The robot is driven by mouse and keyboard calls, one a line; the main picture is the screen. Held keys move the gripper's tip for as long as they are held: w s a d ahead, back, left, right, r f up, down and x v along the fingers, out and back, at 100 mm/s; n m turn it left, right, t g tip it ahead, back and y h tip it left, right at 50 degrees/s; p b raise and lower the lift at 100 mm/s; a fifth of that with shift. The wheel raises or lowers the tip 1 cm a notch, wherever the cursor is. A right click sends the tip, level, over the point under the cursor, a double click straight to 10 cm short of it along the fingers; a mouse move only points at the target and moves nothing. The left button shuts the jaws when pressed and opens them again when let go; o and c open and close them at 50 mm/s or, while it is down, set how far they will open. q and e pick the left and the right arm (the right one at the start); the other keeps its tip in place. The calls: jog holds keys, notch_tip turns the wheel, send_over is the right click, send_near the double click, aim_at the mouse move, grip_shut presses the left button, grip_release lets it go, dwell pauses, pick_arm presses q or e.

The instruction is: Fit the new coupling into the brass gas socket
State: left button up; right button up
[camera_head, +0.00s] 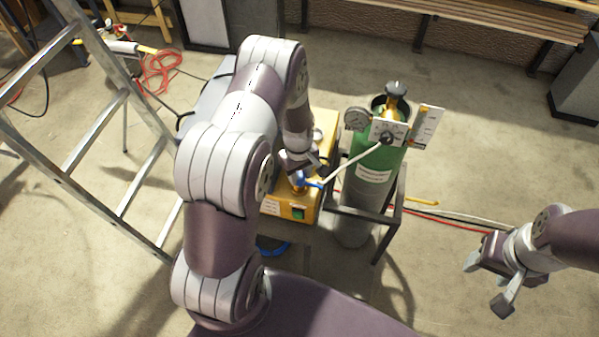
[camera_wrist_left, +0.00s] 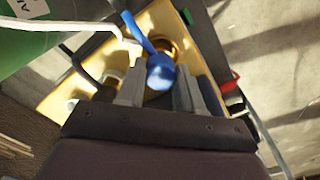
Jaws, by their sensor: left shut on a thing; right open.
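The blue coupling (camera_head: 309,184) is at the front of the yellow machine, with a blue arm reaching up and left in the left wrist view (camera_wrist_left: 160,74). My left gripper (camera_wrist_left: 158,95) is shut on it; the same gripper (camera_head: 301,168) comes from above in the head view. A round brass socket (camera_wrist_left: 172,46) shows just behind the coupling, partly hidden by it. I cannot tell whether the coupling is inside the socket or only in front of it. My right gripper (camera_head: 487,285) is open and empty, over bare floor at the right.
A green gas cylinder (camera_head: 375,165) with gauges stands in a metal frame right of the yellow machine (camera_head: 322,128). A pale hose (camera_head: 352,163) runs from its valve toward the coupling. A ladder (camera_head: 122,120) stands at left. Floor around my right gripper is mostly clear.

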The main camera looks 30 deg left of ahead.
dwell(0.3)
pick_arm(q)
jog(key=o, duration=1.2)
jog(key=shift+c, duration=0.2)
jog(key=shift+r, duration=0.35)
notch_tip(320, 180, up, 11)
jog(key=b, duration=0.3)
jog(key=s+d+r+m, duration=0.2)
jog(key=s+d+m, duration=0.2)
jog(key=s+m, duration=0.2)
jog(key=s+d+r+m+t+b, duration=0.1)
jog(key=s+d+r+m, duration=0.1)
jog(key=s+d+m, duration=0.2)
jog(key=s+m, duration=0.1)
jog(key=s, duration=0.2)
jog(key=shift+s+r+m, duration=0.2)
jog(key=shift+r+m, duration=0.1)
jog(key=shift+m, duration=0.1)
